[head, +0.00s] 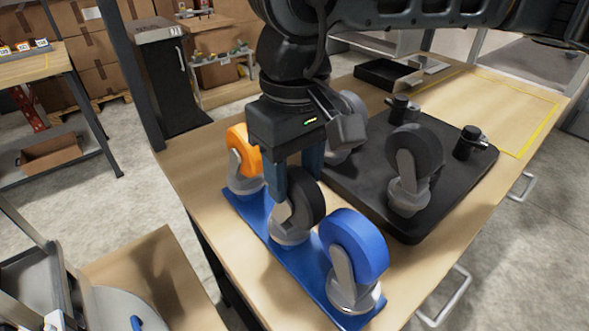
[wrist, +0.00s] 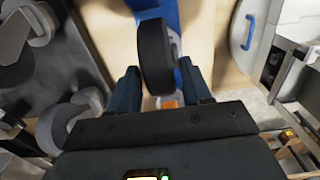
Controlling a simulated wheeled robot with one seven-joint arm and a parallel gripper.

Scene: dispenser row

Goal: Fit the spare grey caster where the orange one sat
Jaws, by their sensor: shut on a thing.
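My gripper (head: 294,186) points down and is shut on the dark-wheeled grey caster (head: 304,206), the middle one along the blue strip (head: 262,226). In the wrist view this wheel (wrist: 154,58) stands between my two fingers. The caster is upright with its round base at the strip; I cannot tell whether it touches. The orange caster (head: 240,152) stands at the strip's far end, partly hidden behind my gripper. A black base plate (head: 345,185) lies to the right. It carries a grey caster (head: 419,155) at the near side, another (head: 351,118) partly hidden behind my gripper, and two short black posts (head: 402,108) (head: 469,144) without wheels.
A blue caster (head: 354,250) stands at the strip's near end, close to my gripper. A black tray (head: 387,75) lies at the table's back. A yellow-outlined area (head: 500,105) of the tabletop is clear. The table's left edge runs close beside the strip.

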